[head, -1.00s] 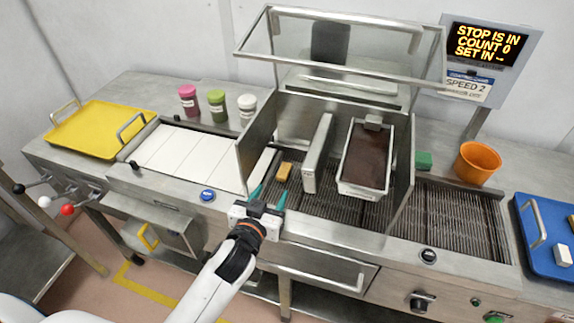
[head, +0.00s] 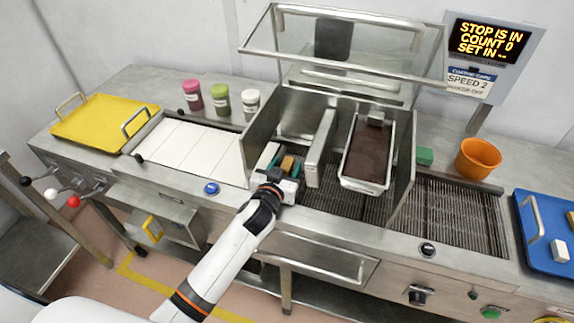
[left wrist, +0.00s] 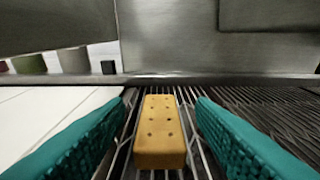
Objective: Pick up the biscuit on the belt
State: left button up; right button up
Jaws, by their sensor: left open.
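The biscuit (left wrist: 160,133) is a golden-brown rectangular block with small holes, lying on the wire belt (left wrist: 265,105). In the left wrist view it lies lengthwise between the two teal fingers of my left gripper (left wrist: 160,140). The gripper is open, with a gap on each side of the biscuit. In the head view my left gripper (head: 284,165) reaches in over the belt, and the biscuit (head: 288,163) shows between its fingers, partly hidden. My right gripper is not in view.
A metal divider (head: 320,148) stands just right of the gripper, with a tray of dark chocolate (head: 367,155) beyond it. A steel side wall (head: 262,128) stands close on the left. A raised clear hood (head: 345,45) is above. White plates (head: 190,145) lie left.

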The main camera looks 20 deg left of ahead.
pick_arm(q)
jog(key=c, duration=1)
jog(key=shift+c, duration=0.2)
